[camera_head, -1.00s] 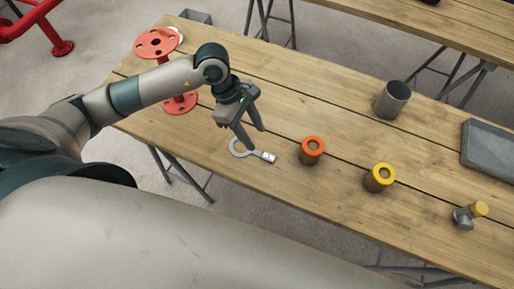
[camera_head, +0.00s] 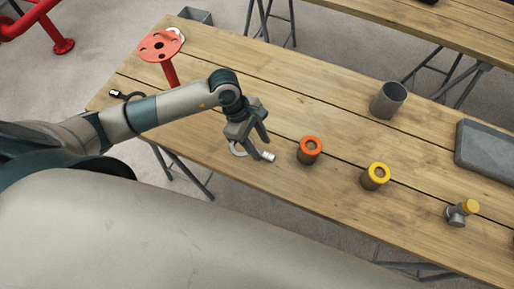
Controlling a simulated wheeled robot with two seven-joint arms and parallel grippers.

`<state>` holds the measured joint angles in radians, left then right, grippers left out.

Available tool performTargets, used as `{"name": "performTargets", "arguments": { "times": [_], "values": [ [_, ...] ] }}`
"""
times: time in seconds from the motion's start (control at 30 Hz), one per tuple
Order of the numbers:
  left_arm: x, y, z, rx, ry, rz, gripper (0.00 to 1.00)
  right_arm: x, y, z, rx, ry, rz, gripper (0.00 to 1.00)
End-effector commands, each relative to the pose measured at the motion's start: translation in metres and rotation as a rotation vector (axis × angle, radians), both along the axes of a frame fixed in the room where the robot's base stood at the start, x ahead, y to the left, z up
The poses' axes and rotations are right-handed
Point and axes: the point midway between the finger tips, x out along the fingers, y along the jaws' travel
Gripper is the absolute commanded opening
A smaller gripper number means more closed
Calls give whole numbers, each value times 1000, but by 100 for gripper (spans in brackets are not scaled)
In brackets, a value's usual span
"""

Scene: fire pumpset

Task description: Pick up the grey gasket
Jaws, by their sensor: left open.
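My left gripper (camera_head: 261,148) is open, pointing down at the wooden table. It is over a grey ring-shaped piece (camera_head: 236,149) with a short handle and a bright silver end (camera_head: 268,156); its fingers partly hide this piece. I cannot tell whether they touch it. Another pale grey ring (camera_head: 180,35) lies at the table's far left, partly hidden behind a red flanged pipe piece (camera_head: 159,46). I cannot tell for certain which ring is the grey gasket. My right gripper is not in view.
On the wooden table (camera_head: 330,206) stand an orange-topped cylinder (camera_head: 310,150), a yellow-topped cylinder (camera_head: 375,177), a grey cup (camera_head: 388,100), a small yellow-capped fitting (camera_head: 461,212) and a grey tray (camera_head: 486,148). A dark small item (camera_head: 125,95) lies near the left edge.

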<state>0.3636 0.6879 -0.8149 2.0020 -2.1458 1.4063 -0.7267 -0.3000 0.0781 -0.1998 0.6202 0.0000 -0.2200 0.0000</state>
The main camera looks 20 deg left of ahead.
Motion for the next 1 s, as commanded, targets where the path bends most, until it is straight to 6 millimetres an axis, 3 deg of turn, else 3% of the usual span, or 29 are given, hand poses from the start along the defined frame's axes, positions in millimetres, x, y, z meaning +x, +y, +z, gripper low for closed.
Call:
{"name": "performTargets", "arguments": {
  "times": [0.03,0.27,0.7,0.73,0.9,1.0],
  "values": [
    [-2,-3,-2,-1,5,0,42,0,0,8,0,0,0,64],
    [-1,-9,-22,0,1,0,42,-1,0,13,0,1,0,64],
    [-1,-9,-22,0,0,-1,42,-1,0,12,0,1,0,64],
    [-1,-9,-22,0,0,-1,40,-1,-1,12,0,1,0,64],
    [-1,-9,-22,0,0,-1,0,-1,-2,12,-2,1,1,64],
    [-1,-9,-22,0,0,-1,0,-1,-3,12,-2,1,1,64]
  ]
}}
